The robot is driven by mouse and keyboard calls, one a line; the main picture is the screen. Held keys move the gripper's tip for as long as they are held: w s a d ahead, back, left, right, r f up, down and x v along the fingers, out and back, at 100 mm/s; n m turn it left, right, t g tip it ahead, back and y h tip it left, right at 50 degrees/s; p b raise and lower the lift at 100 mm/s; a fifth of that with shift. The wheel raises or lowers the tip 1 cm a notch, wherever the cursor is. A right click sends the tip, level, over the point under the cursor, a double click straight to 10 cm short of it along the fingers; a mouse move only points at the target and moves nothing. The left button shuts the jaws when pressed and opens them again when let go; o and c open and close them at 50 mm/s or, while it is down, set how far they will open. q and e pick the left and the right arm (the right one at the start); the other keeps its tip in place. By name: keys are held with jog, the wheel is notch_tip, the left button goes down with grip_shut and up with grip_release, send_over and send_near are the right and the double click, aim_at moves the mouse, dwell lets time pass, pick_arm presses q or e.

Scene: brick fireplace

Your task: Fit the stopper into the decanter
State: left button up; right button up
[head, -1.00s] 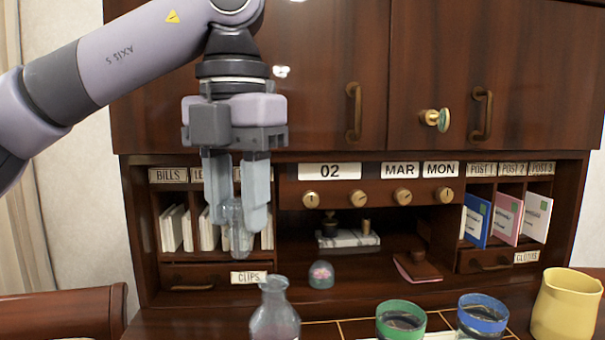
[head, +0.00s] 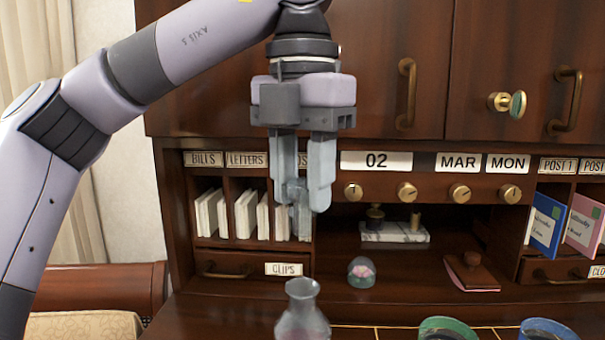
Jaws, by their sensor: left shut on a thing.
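My left gripper (head: 303,200) is shut on a clear glass stopper (head: 300,212), which hangs between its fingertips and is partly hidden by them. The glass decanter (head: 302,314) stands upright on the desk at the bottom of the view, its lower part cut off by the frame edge. Its open mouth is below the stopper, with a clear gap between them. The stopper and the decanter are apart. My right gripper is not in view.
A green-rimmed cup (head: 447,328) and a blue-rimmed cup (head: 548,329) stand to the right of the decanter. A small glass dome (head: 361,271) and a stamp block (head: 472,268) sit farther back. Cabinet doors (head: 380,60) and letter slots close off the back.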

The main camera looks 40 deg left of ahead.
aim_at(302, 209)
pick_arm(q)
jog(key=shift+f+b, duration=2.2)
jog(key=shift+f, duration=0.7)
jog(key=shift+p, duration=0.65)
jog(key=shift+f+b, duration=1.35)
jog(key=shift+f, duration=0.4)
jog(key=o, duration=1)
jog(key=shift+r+p, duration=1.75)
jog(key=shift+r, duration=1.85)
